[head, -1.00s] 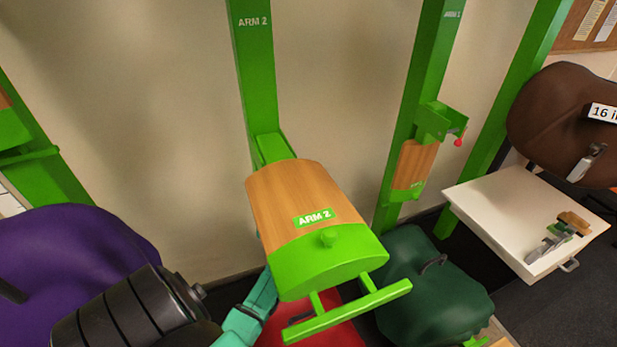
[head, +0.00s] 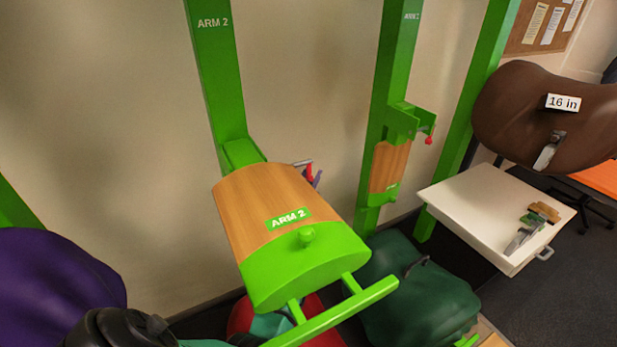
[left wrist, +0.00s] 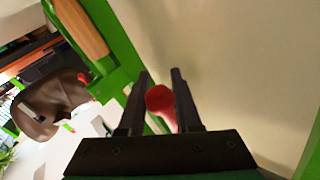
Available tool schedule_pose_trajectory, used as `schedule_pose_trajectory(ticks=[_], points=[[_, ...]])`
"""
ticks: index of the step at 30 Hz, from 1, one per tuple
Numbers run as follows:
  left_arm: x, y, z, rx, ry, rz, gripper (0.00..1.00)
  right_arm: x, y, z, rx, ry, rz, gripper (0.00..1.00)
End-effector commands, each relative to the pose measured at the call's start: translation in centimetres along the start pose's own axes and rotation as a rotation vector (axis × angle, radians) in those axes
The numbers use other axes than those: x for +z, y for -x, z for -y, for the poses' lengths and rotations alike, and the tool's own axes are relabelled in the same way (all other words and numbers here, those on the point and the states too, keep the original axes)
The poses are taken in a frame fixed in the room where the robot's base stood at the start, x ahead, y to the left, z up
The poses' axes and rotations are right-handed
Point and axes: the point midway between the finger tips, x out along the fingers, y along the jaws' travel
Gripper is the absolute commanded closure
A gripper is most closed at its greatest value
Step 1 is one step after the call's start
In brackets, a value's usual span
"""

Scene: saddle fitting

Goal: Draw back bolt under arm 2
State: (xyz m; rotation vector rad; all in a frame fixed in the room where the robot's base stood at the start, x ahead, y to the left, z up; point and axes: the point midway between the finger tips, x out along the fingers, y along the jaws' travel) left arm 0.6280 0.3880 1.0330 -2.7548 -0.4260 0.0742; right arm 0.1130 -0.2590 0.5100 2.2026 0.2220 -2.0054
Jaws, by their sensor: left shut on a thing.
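Arm 2 (head: 270,200) is a wooden-topped rest with a green front, an ARM 2 label and a green crossbar. It juts from a green post (head: 212,75). My left arm reaches in from the lower left and passes under it, so most of that arm is hidden. A small red and grey piece (head: 308,167) shows past the rest's far right edge, too small to tell clearly. In the left wrist view, my left gripper (left wrist: 160,74) has its two dark fingers on either side of the bolt's red knob (left wrist: 160,100), shut on it. My right gripper is out of view.
A second green post with a wooden rest (head: 389,166) and a red-knobbed bolt (head: 428,140) stands to the right. A dark green saddle (head: 420,300) is below it. A purple saddle (head: 60,270) is at left. A brown saddle (head: 510,110) and a white tray (head: 480,205) are at right.

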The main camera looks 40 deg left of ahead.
Motion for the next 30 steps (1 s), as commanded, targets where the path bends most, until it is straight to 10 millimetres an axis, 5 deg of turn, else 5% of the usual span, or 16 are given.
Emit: schedule_pose_trajectory(ticks=[1,3,16,30], points=[[0.2,0.0,0.0,0.001,0.002,0.005,0.6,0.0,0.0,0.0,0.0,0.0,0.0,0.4],[0.2,0.0,0.0,0.0,0.002,0.004,0.38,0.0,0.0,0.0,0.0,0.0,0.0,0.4],[0.2,1.0,0.0,0.0,-0.001,0.002,0.38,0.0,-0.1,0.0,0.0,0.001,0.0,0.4],[0.5,11.9,-0.1,0.001,0.001,0.007,0.38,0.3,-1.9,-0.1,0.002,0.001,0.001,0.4]])
